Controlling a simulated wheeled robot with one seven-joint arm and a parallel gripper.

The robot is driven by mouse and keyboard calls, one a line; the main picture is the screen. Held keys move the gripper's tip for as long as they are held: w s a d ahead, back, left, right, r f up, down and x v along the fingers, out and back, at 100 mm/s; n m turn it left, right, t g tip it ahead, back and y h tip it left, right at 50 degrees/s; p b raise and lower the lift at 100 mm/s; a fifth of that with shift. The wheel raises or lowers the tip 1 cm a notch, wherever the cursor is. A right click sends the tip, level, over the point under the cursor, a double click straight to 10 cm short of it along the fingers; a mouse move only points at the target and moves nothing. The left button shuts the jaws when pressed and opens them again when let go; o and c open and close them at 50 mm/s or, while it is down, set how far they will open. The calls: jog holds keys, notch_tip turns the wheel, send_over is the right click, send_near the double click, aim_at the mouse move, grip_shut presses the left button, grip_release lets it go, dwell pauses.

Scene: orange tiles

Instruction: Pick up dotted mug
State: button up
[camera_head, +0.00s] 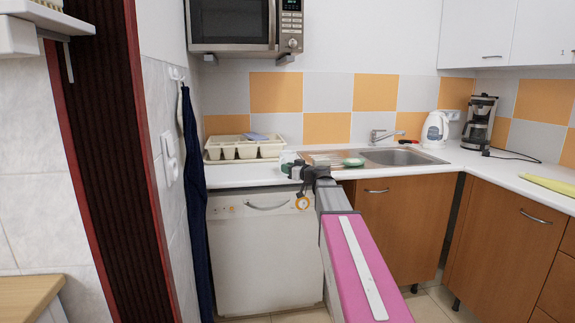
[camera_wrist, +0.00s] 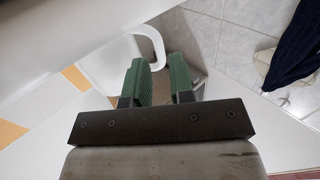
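A white mug (camera_wrist: 108,66) shows in the wrist view, upper left of my fingers, with its curved handle (camera_wrist: 155,42) reaching toward the space ahead of them. No dots can be made out on the part that shows. My gripper (camera_wrist: 160,75) is open, its two green-padded fingers apart with nothing seen between them. The left finger overlaps the mug's edge in the picture; I cannot tell whether they touch. In the head view my gripper (camera_head: 296,171) is at the counter's front edge, and a pale mug (camera_head: 287,158) shows just behind it, partly hidden.
The white counter (camera_head: 232,175) holds a cream dish rack (camera_head: 243,148) at left. A green dish (camera_head: 353,161) lies beside the sink (camera_head: 400,156). A kettle (camera_head: 436,130) and coffee maker (camera_head: 480,122) stand at right. A dark blue cloth (camera_head: 192,190) hangs at left.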

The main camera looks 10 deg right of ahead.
aim_at(280, 160)
jog(key=x, duration=0.5)
jog(key=shift+d+r, duration=0.1)
jog(key=shift+s, duration=0.15)
grip_shut()
jog(key=shift+r, duration=0.1)
jog(key=shift+r, duration=0.6)
notch_tip(280, 160, up, 2)
jog(key=shift+r, duration=0.15)
jog(key=s+a+r, duration=0.3)
jog(key=s+r, duration=0.4)
jog(key=s, duration=0.4)
jog(key=w+d+f+m+t+h, duration=0.3)
jog(key=d+f+m+h, duration=0.1)
jog(key=h, duration=0.5)
jog(key=shift+w+f+m+t+h, duration=0.15)
jog(key=shift+f+m+t+h, duration=0.3)
jog(key=shift+m, duration=0.95)
